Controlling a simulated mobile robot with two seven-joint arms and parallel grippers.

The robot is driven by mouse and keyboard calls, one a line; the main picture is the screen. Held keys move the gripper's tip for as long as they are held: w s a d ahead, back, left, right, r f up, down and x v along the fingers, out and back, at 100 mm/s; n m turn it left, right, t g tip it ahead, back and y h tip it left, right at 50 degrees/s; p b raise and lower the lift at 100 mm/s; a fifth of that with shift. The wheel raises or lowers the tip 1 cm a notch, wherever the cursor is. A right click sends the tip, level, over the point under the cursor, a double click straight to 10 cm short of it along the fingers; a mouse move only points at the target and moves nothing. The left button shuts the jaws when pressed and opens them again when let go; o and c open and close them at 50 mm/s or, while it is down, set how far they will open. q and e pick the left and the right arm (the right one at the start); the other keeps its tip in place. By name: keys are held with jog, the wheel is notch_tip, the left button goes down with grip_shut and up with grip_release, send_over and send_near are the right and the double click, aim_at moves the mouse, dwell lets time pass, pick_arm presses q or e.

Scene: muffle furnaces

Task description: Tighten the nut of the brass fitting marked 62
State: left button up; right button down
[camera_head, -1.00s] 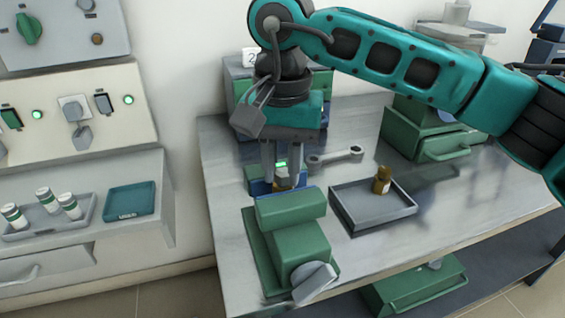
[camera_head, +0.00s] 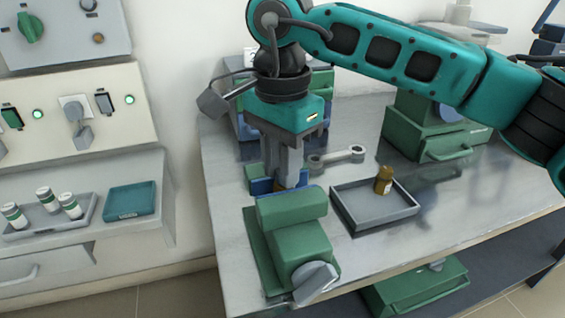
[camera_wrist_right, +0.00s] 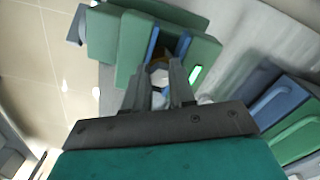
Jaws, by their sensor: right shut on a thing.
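My right gripper (camera_head: 287,182) points down over the green vise (camera_head: 293,240) with blue jaws (camera_head: 262,186). In the right wrist view its two fingers (camera_wrist_right: 160,84) are shut on a silvery hex nut (camera_wrist_right: 159,76). A bit of brass (camera_wrist_right: 171,57) shows beside the nut, between the blue jaws; fingers and vise hide most of this fitting. Its marking cannot be read. Another brass fitting (camera_head: 383,181) stands upright in the grey tray (camera_head: 361,220), its label too small to read. My left gripper is not in view.
Green drawer units stand at the back, one at the right (camera_head: 437,140). At the left are a shelf with several white bottles (camera_head: 45,200) and a teal tray (camera_head: 130,200).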

jog(key=m, duration=0.3)
jog(key=shift+m, duration=0.4)
jog(key=m, duration=0.3)
jog(key=shift+w+a+m, duration=0.1)
jog(key=shift+w+m, duration=0.05)
jog(key=shift+m, duration=0.15)
jog(key=m, duration=0.3)
jog(key=shift+w+m+b, duration=0.1)
jog(key=shift+m+b, duration=0.25)
jog(key=shift+m, duration=0.05)
jog(key=m, duration=0.3)
jog(key=shift+m, duration=0.3)
jog(key=m, duration=0.3)
jog(key=shift+w+m+b, duration=0.15)
jog(key=shift+m+b, duration=0.15)
jog(key=m, duration=0.3)
jog(key=shift+m, duration=0.3)
jog(key=m, duration=0.2)
jog(key=m+b, duration=0.1)
jog(key=m, duration=0.3)
jog(key=shift+d, duration=0.3)
jog(key=shift+m, duration=0.4)
